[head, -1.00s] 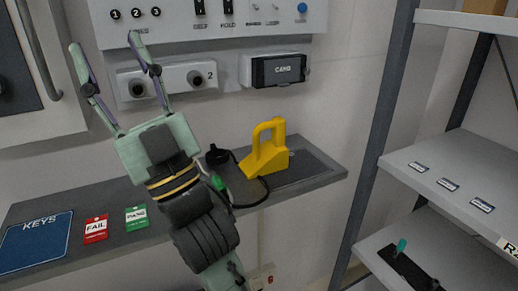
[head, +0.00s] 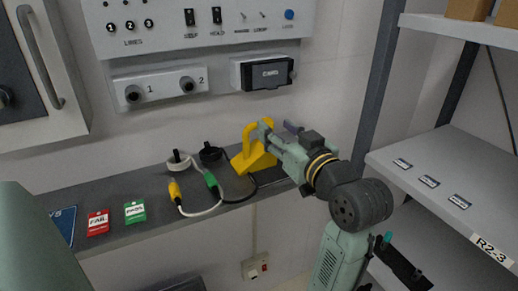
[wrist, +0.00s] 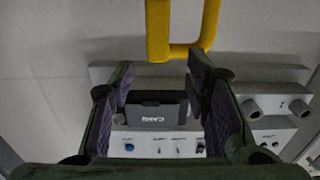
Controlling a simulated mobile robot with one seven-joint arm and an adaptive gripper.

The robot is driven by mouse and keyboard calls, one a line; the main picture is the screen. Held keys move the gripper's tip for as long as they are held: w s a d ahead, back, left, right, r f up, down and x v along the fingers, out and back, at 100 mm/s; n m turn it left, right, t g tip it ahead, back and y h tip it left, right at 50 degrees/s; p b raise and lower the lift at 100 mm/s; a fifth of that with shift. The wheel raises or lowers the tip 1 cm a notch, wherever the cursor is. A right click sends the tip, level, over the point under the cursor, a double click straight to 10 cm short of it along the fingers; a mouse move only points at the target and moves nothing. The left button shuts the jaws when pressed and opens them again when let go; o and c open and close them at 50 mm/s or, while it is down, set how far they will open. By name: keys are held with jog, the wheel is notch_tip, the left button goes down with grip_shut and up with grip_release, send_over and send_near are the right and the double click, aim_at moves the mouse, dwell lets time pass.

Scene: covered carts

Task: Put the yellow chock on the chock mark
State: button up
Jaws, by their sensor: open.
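The yellow chock (head: 250,157), a wedge with a loop handle, stands on the grey wall shelf. My gripper (head: 271,132) reaches in from the right at its handle and hides part of it. In the wrist view the yellow handle (wrist: 188,51) shows at the top, just past the fingertips (wrist: 160,78). The fingers are apart, with nothing held between them. I cannot tell whether they touch the handle. A dark rectangular patch (head: 270,177) lies on the shelf right of the chock, partly hidden by my gripper; I cannot tell whether it is the chock mark.
Black and white plugs with cables (head: 195,180) lie left of the chock. FAIL (head: 98,222) and PASS (head: 135,211) tags lie farther left. A wall panel with a CARD box (head: 264,72) is above. A rack shelf (head: 440,165) stands at the right.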

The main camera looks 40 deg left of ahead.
aim_at(270, 123)
jog(key=p+x, duration=0.2)
jog(key=x, duration=0.3)
jog(key=shift+w+a, duration=0.3)
grip_shut()
dwell(0.9)
